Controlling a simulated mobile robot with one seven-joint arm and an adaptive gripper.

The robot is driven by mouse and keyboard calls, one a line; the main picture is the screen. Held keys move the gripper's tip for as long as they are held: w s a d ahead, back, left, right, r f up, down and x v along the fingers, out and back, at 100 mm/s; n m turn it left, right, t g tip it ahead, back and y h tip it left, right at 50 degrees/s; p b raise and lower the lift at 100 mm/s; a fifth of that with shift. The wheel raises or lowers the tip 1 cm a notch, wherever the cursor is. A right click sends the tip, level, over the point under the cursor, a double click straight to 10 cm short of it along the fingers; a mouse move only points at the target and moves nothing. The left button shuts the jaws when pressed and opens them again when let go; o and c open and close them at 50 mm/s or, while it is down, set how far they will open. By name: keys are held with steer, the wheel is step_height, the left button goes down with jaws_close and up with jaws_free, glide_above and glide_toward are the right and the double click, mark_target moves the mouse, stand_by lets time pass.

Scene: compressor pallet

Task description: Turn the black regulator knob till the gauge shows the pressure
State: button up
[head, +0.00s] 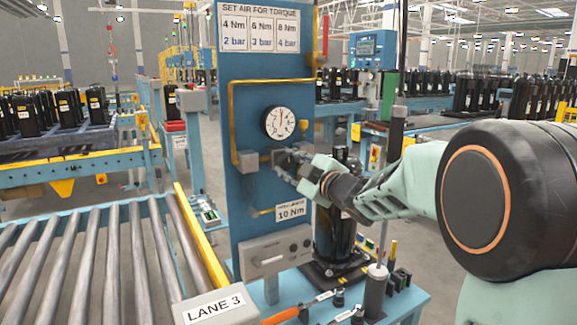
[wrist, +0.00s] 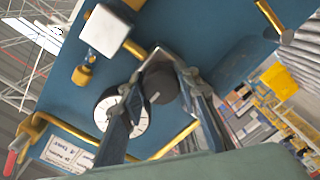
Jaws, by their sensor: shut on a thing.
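The black regulator knob (wrist: 158,84) sits on the blue panel (wrist: 75,75) in the wrist view. My gripper (wrist: 161,80) is shut on it, with one finger on each side. In the head view my gripper (head: 294,164) reaches the panel from the right and hides most of the knob. The round gauge (head: 280,123) is above it, with a white face and black rim. Its needle points roughly upward; the scale is too small to read. In the wrist view a finger covers part of the gauge (wrist: 140,120).
A sign (head: 259,24) pairs 4, 6 and 8 Nm with 2, 3 and 4 bar. A card (head: 291,210) below the regulator reads 10 Nm. Yellow pipe (head: 232,115) runs along the panel. A roller conveyor (head: 90,255) is at left; a black compressor (head: 335,235) stands behind my gripper.

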steer(key=o, duration=1.2)
steer(key=shift+c, duration=0.2)
steer(key=v, duration=1.2)
